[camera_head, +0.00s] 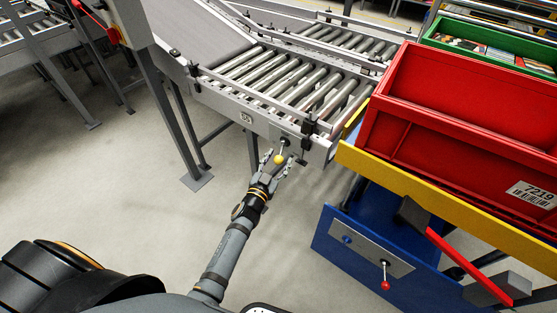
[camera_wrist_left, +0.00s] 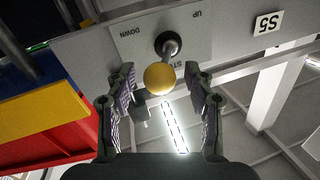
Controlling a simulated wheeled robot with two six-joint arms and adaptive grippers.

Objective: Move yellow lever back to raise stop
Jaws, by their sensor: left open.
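The yellow lever's ball knob (camera_head: 279,159) sticks out from a small plate on the side of the roller conveyor. In the left wrist view the yellow ball (camera_wrist_left: 159,78) sits on a short metal stem coming from a round dark socket. The plate (camera_wrist_left: 140,38) around it carries the words UP, DOWN and STOP. My left gripper (camera_head: 278,167) is open in front of the knob. In the left wrist view its fingers (camera_wrist_left: 160,95) stand on either side of the ball, with gaps between. My right gripper is not in view.
The roller conveyor (camera_head: 246,118) stands ahead. A red crate (camera_head: 420,130) sits at right on a yellow-edged blue cart, whose front has a red-knobbed lever (camera_head: 385,284). A grey conveyor leg (camera_head: 172,120) stands left of my arm. The floor (camera_head: 110,185) at left is clear.

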